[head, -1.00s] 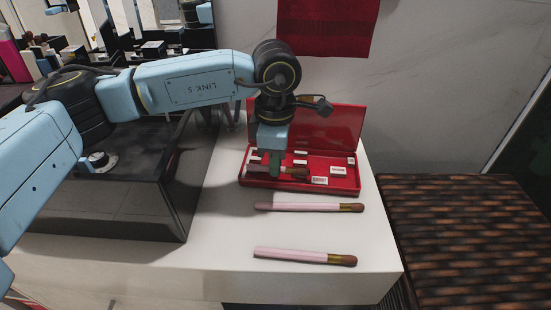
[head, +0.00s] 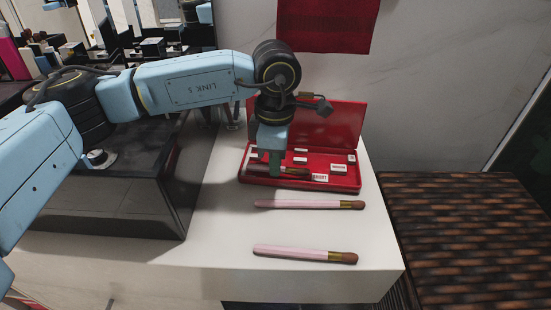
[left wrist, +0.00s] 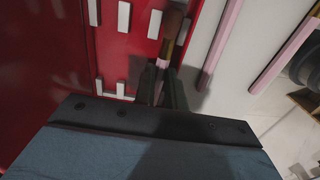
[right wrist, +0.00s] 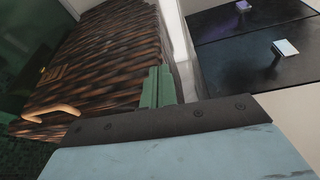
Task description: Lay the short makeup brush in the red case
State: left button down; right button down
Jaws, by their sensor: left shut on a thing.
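The red case (head: 345,187) lies open at the back of the white counter, its lid (head: 340,125) raised behind. My left gripper (head: 275,172) is shut on the short makeup brush (head: 296,173), over the near part of the case. The brush lies roughly along the case's length, dark bristles to the right; its handle is mostly hidden by the fingers. In the left wrist view the brush (left wrist: 172,32) shows between the fingers (left wrist: 162,90), beside the white holders. Whether it touches the case floor is unclear. My right gripper (right wrist: 158,88) is shut and empty, away from the case.
Two longer pink brushes, one nearer the case (head: 300,205) and one near the front edge (head: 300,253), lie on the counter (head: 225,220). A red towel (head: 325,25) hangs behind. A brown woven surface (head: 465,240) is at right.

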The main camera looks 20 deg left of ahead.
pick_arm(q)
jog(key=shift+f+b, duration=0.35)
jog(key=shift+f, duration=0.05)
dwell(0.4)
jog(key=c, duration=1.1)
grip_release()
jog(key=shift+o, duration=0.2)
jog(key=shift+r+p, duration=2.5)
jog(key=shift+r, duration=1.55)
